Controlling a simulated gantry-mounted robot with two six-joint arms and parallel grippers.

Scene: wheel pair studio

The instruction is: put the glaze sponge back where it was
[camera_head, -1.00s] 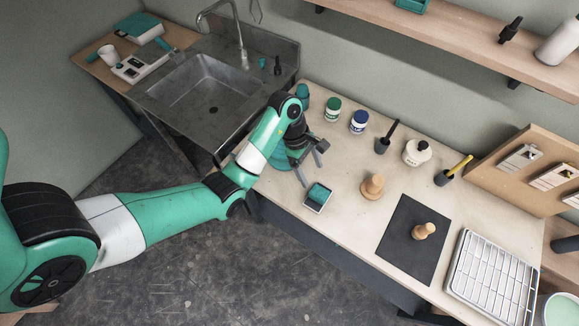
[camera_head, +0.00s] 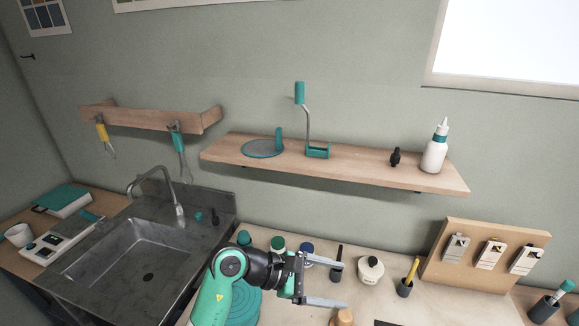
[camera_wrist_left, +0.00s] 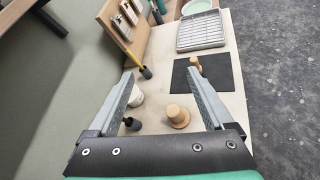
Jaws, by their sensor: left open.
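My left gripper (camera_head: 338,284) is open and empty above the worktable in the head view. Its two fingers spread wide in the left wrist view (camera_wrist_left: 163,72), with nothing between them. I cannot make out a glaze sponge in either current view. The small tray with a teal block, seen on the table's front part earlier, is outside the current pictures. My right gripper is not in view.
Jars, a white pot (camera_head: 370,271) and a wooden stamp-like knob (camera_wrist_left: 178,116) stand near the gripper. A wall shelf (camera_head: 360,166) hangs above; the sink (camera_head: 135,250) is left.

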